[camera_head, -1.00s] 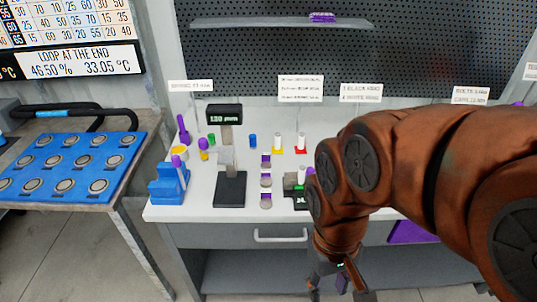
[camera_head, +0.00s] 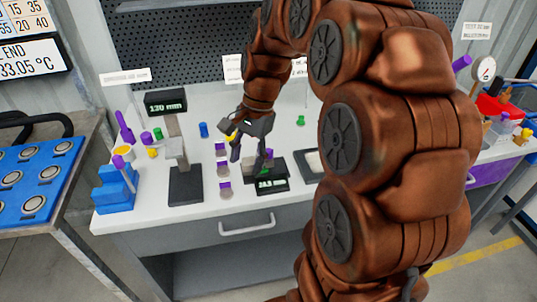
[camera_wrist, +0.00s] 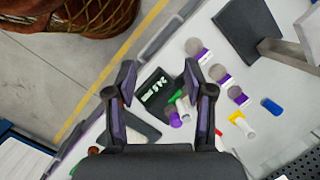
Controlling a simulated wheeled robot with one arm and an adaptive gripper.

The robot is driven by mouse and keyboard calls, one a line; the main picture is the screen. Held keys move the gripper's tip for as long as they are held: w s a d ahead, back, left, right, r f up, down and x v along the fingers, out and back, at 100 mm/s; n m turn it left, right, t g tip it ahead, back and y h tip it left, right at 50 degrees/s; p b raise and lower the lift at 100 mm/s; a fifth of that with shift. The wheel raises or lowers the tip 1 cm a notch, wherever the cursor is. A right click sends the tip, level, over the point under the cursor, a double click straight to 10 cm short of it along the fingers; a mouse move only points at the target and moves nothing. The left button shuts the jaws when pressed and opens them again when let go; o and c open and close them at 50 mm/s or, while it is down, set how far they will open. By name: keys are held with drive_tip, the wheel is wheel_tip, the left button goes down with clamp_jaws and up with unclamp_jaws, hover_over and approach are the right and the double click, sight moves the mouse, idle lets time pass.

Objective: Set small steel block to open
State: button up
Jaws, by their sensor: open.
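A black gauge with a lit display (camera_head: 272,184) stands on the white bench, and it also shows between my fingers in the wrist view (camera_wrist: 157,92). A small grey block (camera_head: 251,168) with a green part sits at the back of this gauge, partly hidden by my fingers in the head view. I cannot tell whether a finger touches the block.
Several round pieces with purple tabs (camera_head: 223,171) stand in a row left of the gauge. A black stand (camera_head: 186,186) and a blue holder (camera_head: 115,190) are further left. Yellow (camera_wrist: 240,122) and blue (camera_wrist: 271,106) pieces stand close by. A drawer handle (camera_head: 246,225) is below the bench edge.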

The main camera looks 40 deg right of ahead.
drive_tip(key=w+d+f+m+t+b, duration=0.1)
drive_tip(key=w+d+f+m+b, duration=0.1)
drive_tip(key=w+d+m, duration=0.5)
drive_tip(key=m+t, duration=0.1)
drive_tip(key=m, duration=0.1)
approach(269, 150)
wheel_tip(269, 150, down, 2)
drive_tip(key=shift+y, duration=0.5)
drive_tip(key=shift+w+p+x, duration=0.1)
drive_tip(key=shift+p+x, duration=0.15)
drive_tip(key=shift+x, duration=1.8)
drive_tip(key=shift+w+p+x, duration=0.15)
drive_tip(key=shift+p+x, duration=0.05)
drive_tip(key=shift+x, duration=1.85)
drive_tip(key=shift+d, duration=0.1)
clamp_jaws()
